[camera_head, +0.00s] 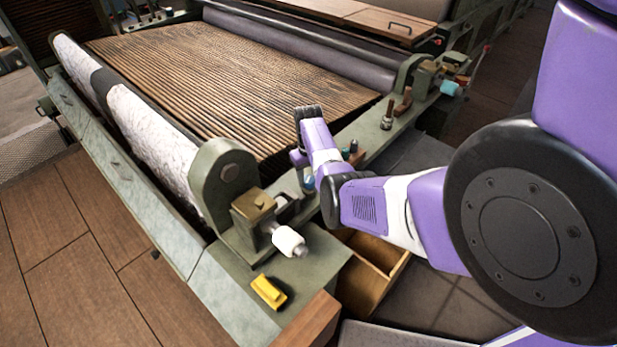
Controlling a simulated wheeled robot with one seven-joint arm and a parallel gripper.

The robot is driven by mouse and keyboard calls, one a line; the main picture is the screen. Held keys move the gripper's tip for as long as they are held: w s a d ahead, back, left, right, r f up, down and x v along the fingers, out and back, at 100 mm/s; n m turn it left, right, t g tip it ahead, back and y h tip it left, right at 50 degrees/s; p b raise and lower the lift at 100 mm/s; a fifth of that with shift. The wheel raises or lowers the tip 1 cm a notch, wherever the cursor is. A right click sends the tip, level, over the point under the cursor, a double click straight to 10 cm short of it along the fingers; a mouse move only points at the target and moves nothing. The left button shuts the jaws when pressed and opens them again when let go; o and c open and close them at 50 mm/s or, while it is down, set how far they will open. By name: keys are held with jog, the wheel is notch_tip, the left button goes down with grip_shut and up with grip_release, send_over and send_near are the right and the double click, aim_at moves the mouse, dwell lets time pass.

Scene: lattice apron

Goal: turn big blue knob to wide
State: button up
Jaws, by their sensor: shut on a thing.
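My gripper (305,180) points down at the green-grey side rail, just below the middle of the picture. It is shut on a blue knob (309,184). Only a small blue part of the knob shows; my wrist and jaws hide the rest. I cannot read the knob's setting or any marks around it.
A white-handled crank (289,240) and a yellow block (269,291) are on the near end of the rail. Small dark knobs (345,154) stand right of my gripper. A drawer (372,263) is open below. A slatted bed (200,75) lies behind.

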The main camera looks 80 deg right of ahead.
aim_at(308, 179)
jog(key=n, duration=1.1)
jog(key=shift+n, duration=0.4)
dwell(0.3)
jog(key=o, duration=1.4)
jog(key=shift+r, duration=3.95)
